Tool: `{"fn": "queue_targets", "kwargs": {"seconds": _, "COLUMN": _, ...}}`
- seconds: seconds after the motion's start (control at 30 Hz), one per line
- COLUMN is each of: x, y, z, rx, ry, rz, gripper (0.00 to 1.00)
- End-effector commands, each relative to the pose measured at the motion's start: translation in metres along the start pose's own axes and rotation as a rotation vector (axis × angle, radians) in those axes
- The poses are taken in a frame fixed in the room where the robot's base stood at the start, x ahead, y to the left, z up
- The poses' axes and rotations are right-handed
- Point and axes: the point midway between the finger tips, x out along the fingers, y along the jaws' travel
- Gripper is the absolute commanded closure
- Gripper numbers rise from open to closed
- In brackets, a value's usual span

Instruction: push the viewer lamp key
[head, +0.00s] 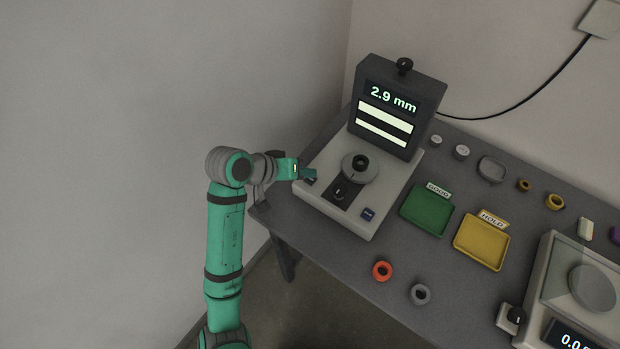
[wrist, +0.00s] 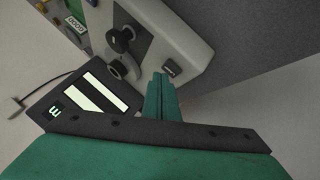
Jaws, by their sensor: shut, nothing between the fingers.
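The viewer (head: 400,95) is a dark upright housing with a lit screen reading "2.9 mm" above a pale base (head: 335,215). A small dark key (wrist: 172,67) sits on the base near its edge in the wrist view; in the head view it is mostly hidden by my gripper. The frames do not show which key is the lamp's. My gripper (head: 309,174) is shut and empty over the base's left edge. Its fingertips (wrist: 160,77) appear close beside the dark key; contact cannot be told.
Right of the viewer are a green GOOD tray (head: 427,209) and a yellow HOLD tray (head: 482,243). An orange ring (head: 382,271) and a grey ring (head: 420,294) lie in front. A scale (head: 545,265) stands at right.

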Motion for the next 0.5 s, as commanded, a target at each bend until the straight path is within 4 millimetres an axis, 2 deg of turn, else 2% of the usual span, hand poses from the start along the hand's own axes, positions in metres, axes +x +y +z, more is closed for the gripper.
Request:
{"fn": "queue_targets", "kwargs": {"seconds": 0.33, "x": -0.002, "y": 0.002, "z": -0.002, "rx": 0.001, "ry": 0.0, "rz": 0.0, "gripper": 1.0}}
{"fn": "queue_targets", "kwargs": {"seconds": 0.5, "x": -0.011, "y": 0.008, "z": -0.009, "rx": 0.003, "ry": 0.0, "rz": -0.001, "gripper": 1.0}}
